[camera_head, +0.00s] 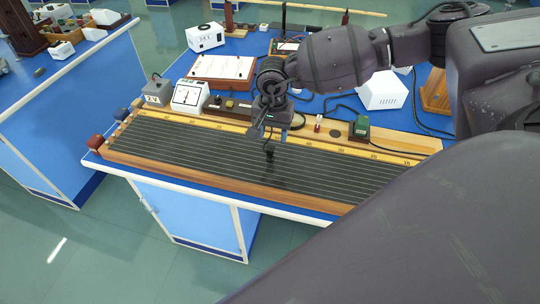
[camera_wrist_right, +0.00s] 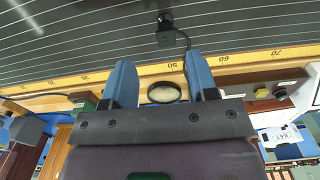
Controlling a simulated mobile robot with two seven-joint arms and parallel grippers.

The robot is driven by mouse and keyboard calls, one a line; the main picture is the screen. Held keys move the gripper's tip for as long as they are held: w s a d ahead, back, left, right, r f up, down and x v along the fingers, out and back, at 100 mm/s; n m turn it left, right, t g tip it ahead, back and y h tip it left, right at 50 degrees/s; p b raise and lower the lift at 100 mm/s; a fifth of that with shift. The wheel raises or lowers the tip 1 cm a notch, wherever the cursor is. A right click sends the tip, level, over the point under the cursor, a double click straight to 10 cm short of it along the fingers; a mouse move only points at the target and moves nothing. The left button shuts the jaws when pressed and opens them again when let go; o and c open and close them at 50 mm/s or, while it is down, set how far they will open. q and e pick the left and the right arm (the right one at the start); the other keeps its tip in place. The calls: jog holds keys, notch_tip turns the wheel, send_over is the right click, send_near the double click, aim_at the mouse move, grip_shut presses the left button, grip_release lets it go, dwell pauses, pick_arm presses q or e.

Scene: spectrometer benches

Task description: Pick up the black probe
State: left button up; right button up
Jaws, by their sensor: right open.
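The black probe (camera_head: 269,148) stands on the dark, wire-lined board (camera_head: 200,150) of a long wooden instrument. In the right wrist view the probe (camera_wrist_right: 165,21) is near the top, beyond the fingertips, with a thin black cable running from it towards the right finger. My right gripper (camera_head: 269,134) is just above and behind the probe in the head view. Its two blue fingers (camera_wrist_right: 161,75) are apart, with nothing held between them. A round dark-rimmed disc (camera_wrist_right: 163,92) shows between the fingers, on the wood below. My left gripper is not in view.
A yellow scale (camera_head: 222,126) runs along the board's back edge. Behind it stand a white meter (camera_head: 190,96), a grey 2 V box (camera_head: 158,91) and a dark green box (camera_head: 361,127). A white box (camera_head: 383,91) stands farther back right. The board's left part is clear.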

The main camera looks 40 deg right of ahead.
aim_at(270, 149)
jog(key=f, duration=0.9)
jog(key=shift+w+a, duration=0.2)
jog(key=shift+a, duration=0.1)
jog(key=shift+c, duration=0.4)
grip_shut()
